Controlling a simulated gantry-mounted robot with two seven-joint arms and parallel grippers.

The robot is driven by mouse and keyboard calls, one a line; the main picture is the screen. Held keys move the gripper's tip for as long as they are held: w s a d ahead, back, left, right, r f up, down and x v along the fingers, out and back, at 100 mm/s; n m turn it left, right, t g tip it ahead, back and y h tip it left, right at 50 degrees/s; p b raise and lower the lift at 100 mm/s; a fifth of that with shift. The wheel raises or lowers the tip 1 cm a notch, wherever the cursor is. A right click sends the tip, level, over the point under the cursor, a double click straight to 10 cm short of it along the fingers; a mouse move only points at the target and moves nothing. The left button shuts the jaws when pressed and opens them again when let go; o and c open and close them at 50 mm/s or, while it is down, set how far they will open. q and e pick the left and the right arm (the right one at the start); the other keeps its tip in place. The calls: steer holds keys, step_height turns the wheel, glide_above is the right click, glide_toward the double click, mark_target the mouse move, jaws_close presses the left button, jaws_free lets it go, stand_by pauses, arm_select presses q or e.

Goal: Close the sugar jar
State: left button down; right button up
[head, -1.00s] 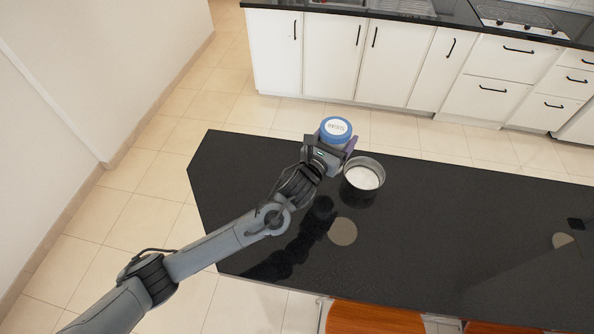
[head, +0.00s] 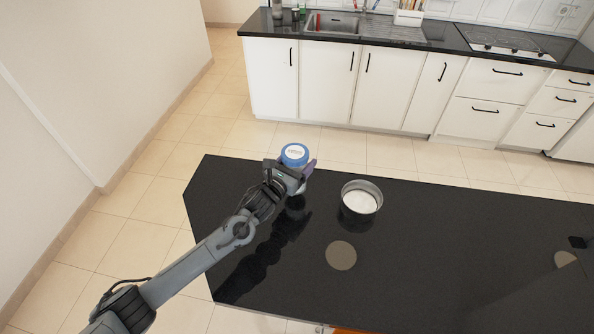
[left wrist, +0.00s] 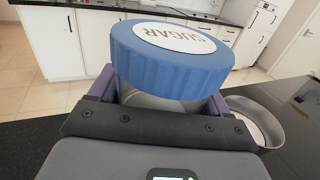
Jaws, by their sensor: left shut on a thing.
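My left gripper (head: 289,172) is shut on the sugar jar (left wrist: 160,101), just above the dark counter's far left part. The jar has a ridged blue lid (head: 294,155) on top, with a white label reading SUGAR in the left wrist view. The lid (left wrist: 170,66) sits over the jar's mouth and looks slightly tilted in that view. The pale, see-through body shows just below the lid between the fingers; most of it is hidden by the gripper. I cannot tell whether the lid is fully seated, or whether the jar's base touches the counter. My right gripper is not in view.
A round metal bowl (head: 345,203) with white contents stands on the black counter (head: 440,235), right of the jar. A round tan disc (head: 341,255) shows on the counter in front of it. Most of the counter to the right is clear. White kitchen cabinets stand beyond the tiled floor.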

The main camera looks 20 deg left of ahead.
arm_select(q)
steer(key=shift+w+a, duration=0.1)
steer(key=shift+a, duration=0.15)
steer(key=shift+f+b, duration=0.3)
steer(key=shift+f, duration=1.8)
steer(key=shift+r, duration=0.1)
